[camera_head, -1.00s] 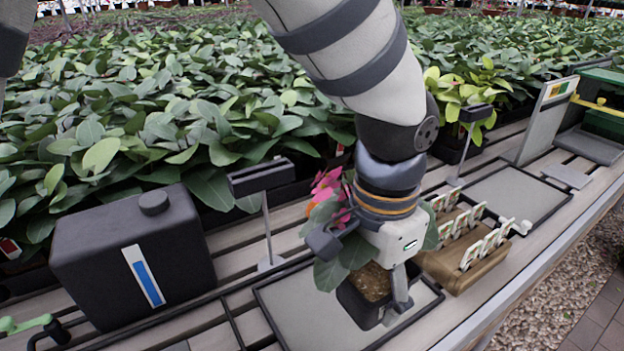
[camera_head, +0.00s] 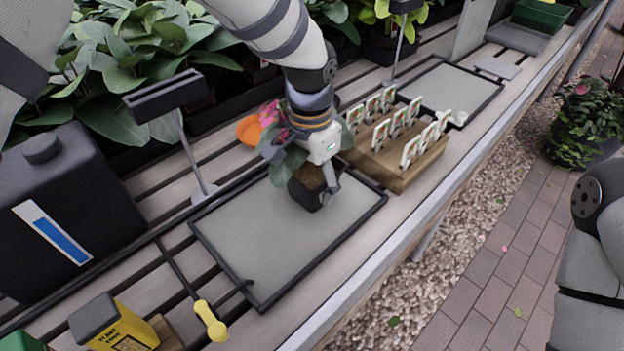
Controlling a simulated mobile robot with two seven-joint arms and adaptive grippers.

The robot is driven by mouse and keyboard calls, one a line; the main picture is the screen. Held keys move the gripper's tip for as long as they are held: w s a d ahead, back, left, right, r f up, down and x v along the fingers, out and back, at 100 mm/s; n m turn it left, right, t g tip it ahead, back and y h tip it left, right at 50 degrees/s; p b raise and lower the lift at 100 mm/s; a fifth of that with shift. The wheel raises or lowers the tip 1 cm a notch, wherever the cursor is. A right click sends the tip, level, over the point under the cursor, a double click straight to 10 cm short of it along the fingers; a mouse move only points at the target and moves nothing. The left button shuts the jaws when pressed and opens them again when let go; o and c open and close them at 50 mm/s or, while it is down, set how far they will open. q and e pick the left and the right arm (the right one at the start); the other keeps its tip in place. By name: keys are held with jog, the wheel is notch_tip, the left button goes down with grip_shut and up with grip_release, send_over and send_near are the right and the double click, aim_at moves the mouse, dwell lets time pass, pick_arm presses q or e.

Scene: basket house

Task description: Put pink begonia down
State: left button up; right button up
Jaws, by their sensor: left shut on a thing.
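The pink begonia (camera_head: 305,186) is a small plant in a dark square pot, with pink flowers and green leaves partly hidden behind my gripper. My left gripper (camera_head: 316,184) is shut on the pot from above. The pot is upright over the far right part of a grey tray (camera_head: 270,236) with a black rim. I cannot tell whether the pot's base touches the tray. The rest of the tray is bare. My right arm shows at the right edge, but its gripper is out of view.
A wooden block with several plant labels (camera_head: 396,160) stands right of the tray. A second grey mat (camera_head: 455,92) lies beyond it. A black canister (camera_head: 62,205), a dark sign stand (camera_head: 182,125) and a yellow box (camera_head: 115,327) are at the left. An orange dish (camera_head: 249,129) is behind the pot.

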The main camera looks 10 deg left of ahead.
aim_at(311, 173)
pick_arm(q)
jog(key=o, duration=1.6)
jog(key=shift+f, duration=0.1)
pick_arm(e)
jog(key=shift+w, duration=0.1)
pick_arm(q)
notch_tip(311, 173, up, 12)
jog(key=shift+r+p, duration=0.15)
jog(key=shift+p, duration=0.25)
pick_arm(e)
jog(key=shift+w+r, duration=0.5)
jog(key=shift+r, duration=0.05)
